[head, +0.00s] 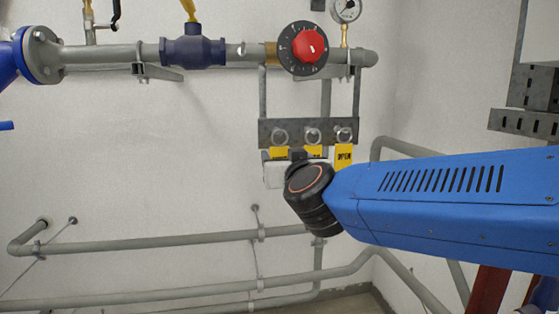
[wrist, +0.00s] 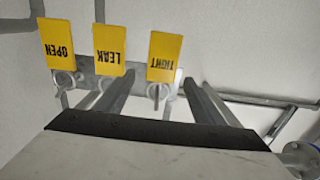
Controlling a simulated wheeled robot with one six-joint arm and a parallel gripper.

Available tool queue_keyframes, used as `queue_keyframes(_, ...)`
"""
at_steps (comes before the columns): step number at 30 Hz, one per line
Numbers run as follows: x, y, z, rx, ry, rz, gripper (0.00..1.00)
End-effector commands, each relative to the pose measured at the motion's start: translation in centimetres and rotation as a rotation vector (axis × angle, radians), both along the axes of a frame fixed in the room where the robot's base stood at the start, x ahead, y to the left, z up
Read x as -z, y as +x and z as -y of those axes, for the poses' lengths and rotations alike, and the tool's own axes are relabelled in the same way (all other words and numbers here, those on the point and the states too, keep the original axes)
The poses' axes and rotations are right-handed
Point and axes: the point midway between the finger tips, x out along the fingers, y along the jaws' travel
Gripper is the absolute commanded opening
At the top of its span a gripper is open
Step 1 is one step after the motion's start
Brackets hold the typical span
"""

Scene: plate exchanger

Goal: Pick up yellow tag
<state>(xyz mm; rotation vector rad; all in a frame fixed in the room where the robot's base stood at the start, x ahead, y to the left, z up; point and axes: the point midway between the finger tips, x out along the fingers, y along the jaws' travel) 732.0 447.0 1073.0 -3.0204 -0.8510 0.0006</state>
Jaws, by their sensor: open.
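Three yellow tags hang by rings from a grey plate on the wall. The wrist view shows them upside down: the OPEN tag (wrist: 57,43) at left, the LEAK tag (wrist: 110,44) in the middle, and one that seems to read TIGHT (wrist: 165,52) at right. In the head view the OPEN tag (head: 343,155) is at right, the middle tag (head: 314,151) is partly hidden, and another tag (head: 278,153) is at left. My gripper (wrist: 158,80) is open; its fingers point toward the hooks, roughly either side of the right tag's ring. My wrist mostly hides it in the head view.
The hook plate (head: 300,130) hangs below a pipe with a red-knobbed dial (head: 308,46) and a blue valve (head: 193,51). Grey pipes (head: 160,243) run low along the wall. A grey bracket (head: 525,122) stands at right.

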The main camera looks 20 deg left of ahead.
Motion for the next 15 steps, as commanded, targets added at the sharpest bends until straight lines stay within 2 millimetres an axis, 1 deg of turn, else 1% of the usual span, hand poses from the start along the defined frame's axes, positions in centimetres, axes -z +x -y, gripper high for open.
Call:
queue_keyframes(5, 0.0, 1.0, -0.7, 0.000, -0.002, -0.001, 0.62)
queue_keyframes(12, -0.2, 3.7, -2.3, 0.001, -0.001, 0.000, 0.62)
queue_keyframes(15, -0.2, 4.3, -2.8, 0.000, -0.001, 0.000, 0.62)
